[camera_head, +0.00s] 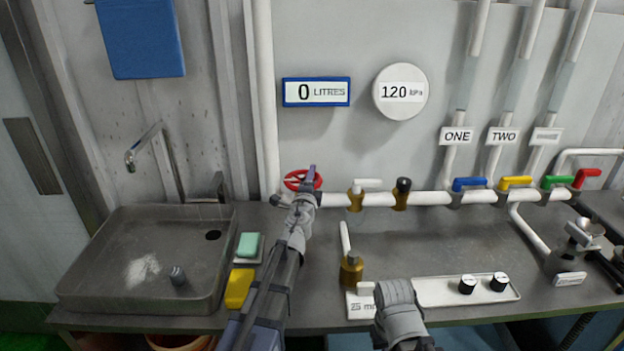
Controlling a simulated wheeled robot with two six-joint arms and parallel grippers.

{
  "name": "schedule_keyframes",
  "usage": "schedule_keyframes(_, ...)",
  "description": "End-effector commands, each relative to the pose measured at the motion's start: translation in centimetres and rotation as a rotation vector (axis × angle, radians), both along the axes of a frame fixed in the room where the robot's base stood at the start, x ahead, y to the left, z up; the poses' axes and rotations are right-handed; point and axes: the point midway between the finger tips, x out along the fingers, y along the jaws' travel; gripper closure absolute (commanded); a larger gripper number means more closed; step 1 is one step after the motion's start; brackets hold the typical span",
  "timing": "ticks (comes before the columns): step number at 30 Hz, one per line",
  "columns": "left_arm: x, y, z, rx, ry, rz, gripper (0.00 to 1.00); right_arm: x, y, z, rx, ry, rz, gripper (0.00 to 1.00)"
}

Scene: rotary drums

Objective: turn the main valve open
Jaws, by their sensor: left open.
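A red handwheel valve (291,182), which I take as the main valve, sits at the left end of the white horizontal pipe, below the litres display. My left gripper (306,184) is open at the wheel and covers its middle and right part in this view. I cannot tell whether the fingers touch the rim. The display (316,92) reads 0 litres, and the round gauge (401,91) reads 120 kPa. A grey link of my right arm shows at the bottom middle, but I do not see its fingers.
A metal sink (90,270) stands at the left, with a green block (248,245) and yellow sponge (239,288) beside it. Blue (470,184), yellow (516,182), green (559,182) and red (587,176) handles line the pipe. A brass valve (351,268) and white panel (440,291) stand in front.

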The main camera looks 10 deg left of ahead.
Motion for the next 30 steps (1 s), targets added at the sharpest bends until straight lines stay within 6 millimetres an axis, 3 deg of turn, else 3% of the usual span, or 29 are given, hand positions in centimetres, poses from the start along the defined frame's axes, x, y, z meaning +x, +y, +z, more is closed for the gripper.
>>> schedule_keyframes(8, 0.21, 0.04, 0.00, 0.000, 0.000, 0.000, 0.49, 0.00, 0.00, 0.00, 0.000, 0.000, 0.000, 1.00)
schedule_keyframes(22, 0.19, 0.03, 0.00, 0.000, 0.000, 0.000, 1.00, 0.00, 0.00, 0.00, 0.000, 0.000, 0.000, 1.00)
schedule_keyframes(30, 0.18, 0.02, -0.01, 0.000, 0.000, 0.000, 1.00, 0.00, 0.00, -0.01, 0.000, 0.000, 0.000, 1.00)
